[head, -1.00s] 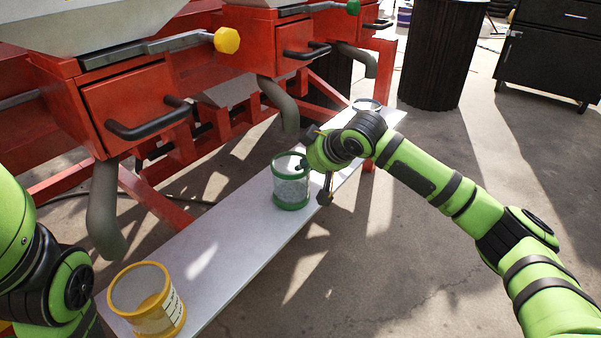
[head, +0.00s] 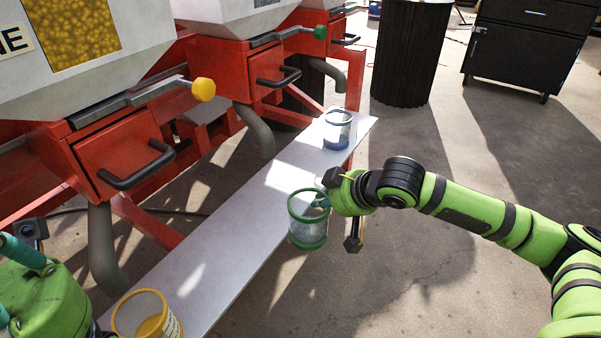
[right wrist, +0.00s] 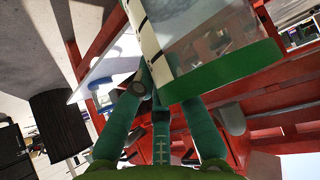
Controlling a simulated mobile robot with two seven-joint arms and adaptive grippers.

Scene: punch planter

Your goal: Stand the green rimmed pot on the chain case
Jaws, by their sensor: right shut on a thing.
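The green-rimmed pot (head: 307,229), a clear cup with green top and bottom bands, is upright in the head view. My right gripper (head: 323,201) is shut on its right side. The pot overlaps the front edge of the white board (head: 236,240) and seems held clear of it. In the right wrist view, the pot (right wrist: 225,72) fills the upper right, against the teal fingers (right wrist: 165,105). Red housings with black handles (head: 120,150) line the machine; I cannot tell which is the chain case. My left gripper (head: 12,280) is at the lower left, its fingertips cut off.
A yellow-rimmed pot (head: 146,318) is at the board's near end and a blue-rimmed pot (head: 338,130) at its far end. A yellow knob (head: 203,89) and grey spouts (head: 256,135) project from the machine. Open floor lies right of the board.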

